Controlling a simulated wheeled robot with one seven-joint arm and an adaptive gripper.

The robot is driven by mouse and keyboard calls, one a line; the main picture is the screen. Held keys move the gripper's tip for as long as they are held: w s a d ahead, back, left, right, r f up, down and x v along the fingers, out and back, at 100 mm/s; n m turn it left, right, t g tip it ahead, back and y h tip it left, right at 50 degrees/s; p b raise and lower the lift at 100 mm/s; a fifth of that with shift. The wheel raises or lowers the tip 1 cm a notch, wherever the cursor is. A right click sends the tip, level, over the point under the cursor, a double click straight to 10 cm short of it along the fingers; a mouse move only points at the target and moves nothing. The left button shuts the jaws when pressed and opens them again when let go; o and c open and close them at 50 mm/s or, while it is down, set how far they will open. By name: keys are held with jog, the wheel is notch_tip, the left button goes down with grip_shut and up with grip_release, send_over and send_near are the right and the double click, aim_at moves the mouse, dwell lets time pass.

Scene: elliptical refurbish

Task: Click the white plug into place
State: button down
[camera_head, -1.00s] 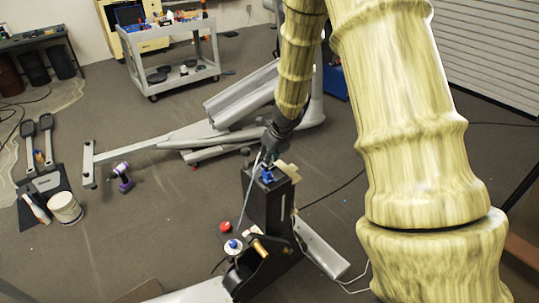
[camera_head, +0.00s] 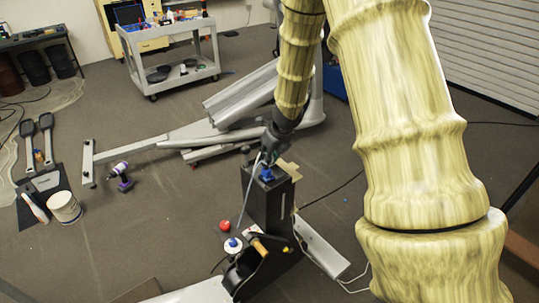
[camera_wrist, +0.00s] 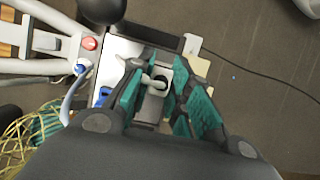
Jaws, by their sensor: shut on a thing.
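My gripper (camera_wrist: 163,100) has teal finger pads. In the wrist view the pads stand on both sides of a small whitish piece (camera_wrist: 152,81), which seems to be the white plug, and are shut on it. A dark round opening shows just beside this piece. In the head view my gripper (camera_head: 270,150) is at the top of a black upright housing (camera_head: 266,205), close to a blue part (camera_head: 267,174). The plug cannot be made out there. I cannot tell how deep the plug sits.
A tan piece (camera_head: 289,171) lies on the housing's top right edge. A red knob (camera_head: 225,225) and a white disc with a blue top (camera_head: 233,245) are in front. Thin cables run to the right.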

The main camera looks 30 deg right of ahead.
jog(key=shift+f, duration=0.1)
dwell(0.3)
jog(key=c, duration=1.3)
grip_release()
jog(key=shift+o, duration=0.2)
jog(key=v, duration=1.2)
